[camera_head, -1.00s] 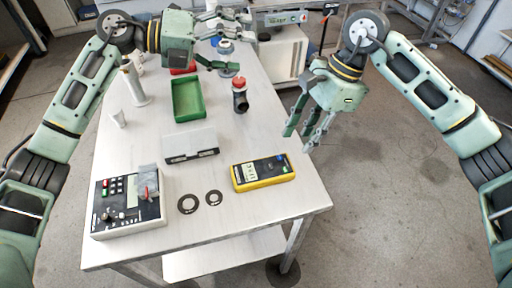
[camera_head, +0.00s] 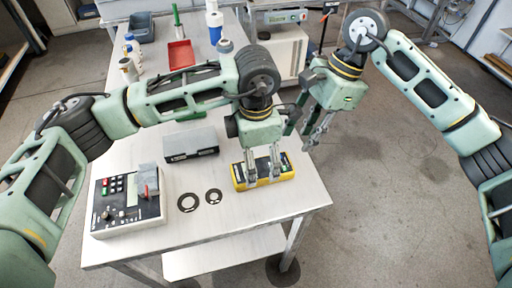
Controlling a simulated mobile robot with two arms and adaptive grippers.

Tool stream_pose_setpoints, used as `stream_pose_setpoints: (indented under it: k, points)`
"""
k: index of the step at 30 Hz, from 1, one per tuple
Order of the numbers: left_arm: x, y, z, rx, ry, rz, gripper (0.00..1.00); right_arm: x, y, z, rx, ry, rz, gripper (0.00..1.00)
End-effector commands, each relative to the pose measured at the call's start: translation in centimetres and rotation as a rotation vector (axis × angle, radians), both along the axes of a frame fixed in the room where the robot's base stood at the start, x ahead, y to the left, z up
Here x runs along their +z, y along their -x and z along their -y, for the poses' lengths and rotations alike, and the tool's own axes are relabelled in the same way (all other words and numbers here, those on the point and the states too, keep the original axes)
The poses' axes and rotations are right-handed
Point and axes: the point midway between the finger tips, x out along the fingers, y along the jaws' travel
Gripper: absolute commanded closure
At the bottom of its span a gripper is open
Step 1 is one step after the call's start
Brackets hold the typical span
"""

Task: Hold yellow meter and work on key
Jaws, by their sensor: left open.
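The yellow meter (camera_head: 240,184) lies flat on the table near its right front edge. My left gripper (camera_head: 263,179) points down over it, fingers open and reaching down at the meter, hiding part of its face. Whether the fingers touch it cannot be told. A white control box (camera_head: 128,212) with buttons and a small screen stands at the front left. A grey piece with a red part (camera_head: 149,182) sits on its right side; no key can be made out for sure. My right gripper (camera_head: 312,140) is open and empty in the air beyond the table's right edge.
Two dark rings (camera_head: 188,203) (camera_head: 214,196) lie between the box and the meter. A grey box (camera_head: 191,145) stands behind them. A red tray (camera_head: 181,54) and several bottles stand further back. My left arm hides the table's middle.

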Motion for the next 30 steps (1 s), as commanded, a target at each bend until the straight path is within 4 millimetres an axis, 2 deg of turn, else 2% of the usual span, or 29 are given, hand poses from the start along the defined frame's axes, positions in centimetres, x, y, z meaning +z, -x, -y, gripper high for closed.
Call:
stream_pose_setpoints:
  k: [3, 9, 19, 30]
  points:
    - [-1.9, 0.1, 0.0, 0.002, 0.001, -0.003, 0.2, 0.0, 0.0, 0.0, 0.0, 0.0, 0.0, 0.69]
    - [-3.8, 0.0, 0.0, 0.003, 0.003, -0.002, 0.2, 0.0, 0.0, 0.0, 0.0, 0.0, 0.0, 0.69]
    - [-4.2, 0.0, 0.0, 0.003, 0.003, -0.001, 0.2, 0.0, 0.0, 0.0, 0.0, 0.0, 0.0, 0.69]
    - [-4.1, 0.0, 0.0, 0.003, 0.003, -0.001, 0.52, 0.0, 0.0, 0.0, 0.0, 0.0, 0.0, 0.69]
